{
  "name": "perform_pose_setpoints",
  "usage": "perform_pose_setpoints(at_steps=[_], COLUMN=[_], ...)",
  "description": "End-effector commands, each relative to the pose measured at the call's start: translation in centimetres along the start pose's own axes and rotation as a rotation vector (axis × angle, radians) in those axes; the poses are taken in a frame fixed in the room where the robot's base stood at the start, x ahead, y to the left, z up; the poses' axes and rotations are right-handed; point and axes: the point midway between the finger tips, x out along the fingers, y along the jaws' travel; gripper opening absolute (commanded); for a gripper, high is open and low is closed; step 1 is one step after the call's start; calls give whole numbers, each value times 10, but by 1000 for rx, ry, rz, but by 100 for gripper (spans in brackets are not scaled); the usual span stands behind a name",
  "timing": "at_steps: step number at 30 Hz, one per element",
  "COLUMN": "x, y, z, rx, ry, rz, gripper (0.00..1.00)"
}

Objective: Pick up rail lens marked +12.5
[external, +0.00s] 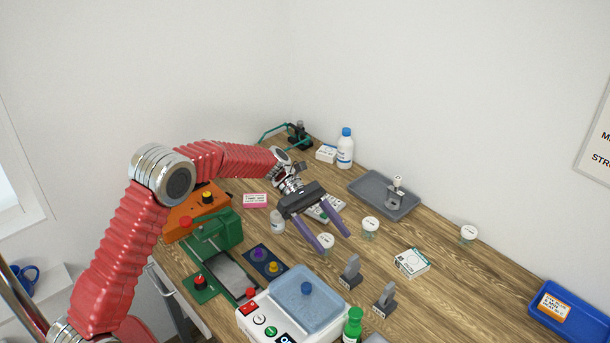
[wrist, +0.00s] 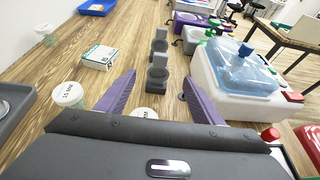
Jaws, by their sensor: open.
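Two small grey upright rail lenses stand on the wooden table, the nearer one (external: 350,272) and the farther one (external: 384,300). In the wrist view they line up ahead of my gripper, the nearer lens (wrist: 158,76) in front of the farther lens (wrist: 159,42). Their markings are too small to read, so I cannot tell which is +12.5. My gripper (external: 335,243) is open and empty, its purple fingers apart above the table, short of the nearer lens. In the wrist view the nearer lens appears between the fingertips.
White-lidded jars (external: 370,228) stand near my fingers, one partly hidden. A white box (external: 411,262) lies right of the lenses. A white machine with a blue cover (external: 308,288) stands close in front. A grey tray (external: 366,192) lies behind. Bare table extends right toward a blue bin (external: 570,312).

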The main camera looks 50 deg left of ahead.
Motion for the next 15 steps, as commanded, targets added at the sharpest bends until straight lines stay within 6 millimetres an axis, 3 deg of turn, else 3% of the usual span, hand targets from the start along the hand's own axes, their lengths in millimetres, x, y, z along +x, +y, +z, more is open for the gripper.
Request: perform_pose_setpoints(at_steps=[5, 15], x=[15, 66], y=[0, 0], z=[1, 1], rx=[0, 0], ry=[-1, 0], rz=[-2, -3], gripper=[61, 61])
